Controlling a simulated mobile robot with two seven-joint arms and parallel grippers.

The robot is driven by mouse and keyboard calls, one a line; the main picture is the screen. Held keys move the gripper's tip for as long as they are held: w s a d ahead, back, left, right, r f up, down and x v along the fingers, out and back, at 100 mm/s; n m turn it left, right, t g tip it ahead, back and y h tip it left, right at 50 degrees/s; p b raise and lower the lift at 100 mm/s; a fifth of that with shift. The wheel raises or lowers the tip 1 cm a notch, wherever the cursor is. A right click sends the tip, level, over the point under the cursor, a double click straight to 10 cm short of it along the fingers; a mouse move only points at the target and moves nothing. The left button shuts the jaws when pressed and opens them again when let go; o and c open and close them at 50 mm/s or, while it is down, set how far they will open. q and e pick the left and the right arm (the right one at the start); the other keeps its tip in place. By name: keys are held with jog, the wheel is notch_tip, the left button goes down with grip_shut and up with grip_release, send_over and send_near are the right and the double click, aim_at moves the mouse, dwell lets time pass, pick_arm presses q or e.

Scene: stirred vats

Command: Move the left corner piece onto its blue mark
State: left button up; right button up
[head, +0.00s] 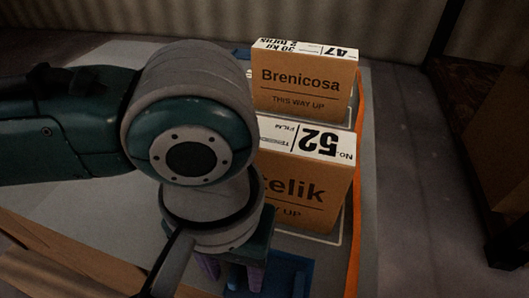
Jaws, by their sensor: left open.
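My left gripper (232,274) points down at the bottom of the head view, below its teal and grey arm. It is open, with two purplish fingers apart; their tips are hard to make out. A blue patch (292,278) lies on the grey surface just right of the gripper. I cannot tell whether it is the mark or a corner piece. Another bit of blue (241,55) shows at the far edge, left of the back carton. I cannot make out the left corner piece for certain; my arm hides much of the surface. My right gripper is not in view.
A brown "Brenicosa" carton (300,88) stands at the back. A second carton ending in "elik" (308,190) stands in front of it, close to my gripper and partly hidden by my arm. An orange strip (361,150) edges the grey surface on the right. Bare floor (410,180) lies beyond.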

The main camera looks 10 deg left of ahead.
pick_arm(q)
jog(key=s+d+r+m+t+h+p, duration=0.1)
jog(key=d+r+h+p, duration=0.1)
jog(key=r+p, duration=1.2)
jog(key=s+d+r+m+t+h+p, duration=0.1)
jog(key=s+d+r+h+p, duration=0.15)
jog(key=r+p, duration=1.1)
jog(key=s+a+r+t+y+p, duration=0.1)
jog(key=s+a+r+y+p, duration=0.1)
jog(key=a+r+p, duration=0.8)
jog(key=s+a+r+t+y+p, duration=0.1)
jog(key=s+a+r+y+p, duration=0.2)
jog(key=a+r+p, duration=0.7)
jog(key=d+r+p, duration=0.2)
jog(key=r+p, duration=1.4)
jog(key=r, duration=0.3)
jog(key=d+r+p, duration=0.3)
jog(key=r+p, duration=1.4)
jog(key=r, duration=0.1)
jog(key=shift+w+r+h, duration=0.3)
jog(key=shift+r+h, duration=0.05)
